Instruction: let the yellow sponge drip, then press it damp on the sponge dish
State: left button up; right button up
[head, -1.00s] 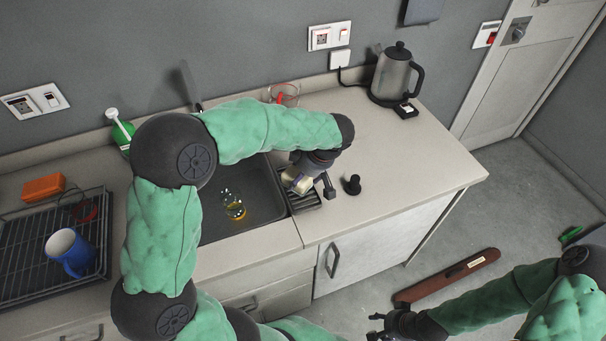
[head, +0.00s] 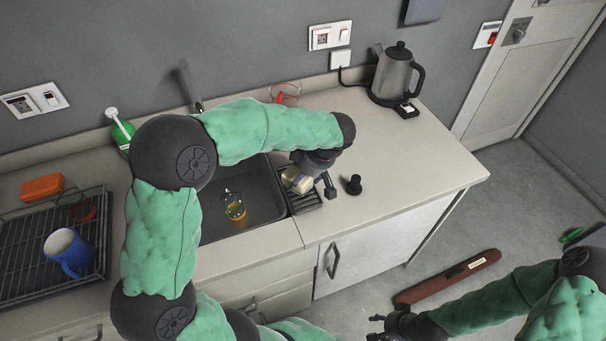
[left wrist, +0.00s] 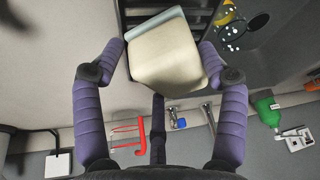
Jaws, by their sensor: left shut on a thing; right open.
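The sponge (head: 297,180), pale yellow with a grey-green layer, is held in my left gripper (head: 304,172) at the right edge of the sink. In the left wrist view the sponge (left wrist: 165,60) sits between the two purple fingers (left wrist: 164,52). The dark slatted sponge dish (head: 306,201) lies just below and beside it; the sponge and arm hide part of it. I cannot tell whether sponge and dish touch. No drops are clearly visible. My right gripper (head: 381,327) is open and empty, low at the right, away from the counter.
The sink (head: 245,185) holds a clear glass with yellow in it (head: 234,208). A black knob-like piece (head: 353,185) stands right of the dish. A kettle (head: 393,75), a clear jug with a red handle (head: 286,93) and a drying rack (head: 15,255) are nearby. The right counter is largely clear.

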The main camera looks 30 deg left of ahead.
pick_arm(q)
jog(key=shift+f+b, duration=0.1)
jog(key=shift+b, duration=0.8)
dwell(2.0)
jog(key=shift+s+f+b, duration=0.1)
jog(key=shift+f+b, duration=0.1)
jog(key=shift+b, duration=0.4)
dwell(1.1)
dwell(0.3)
jog(key=shift+r+p, duration=2.85)
jog(key=shift+r, duration=2.4)
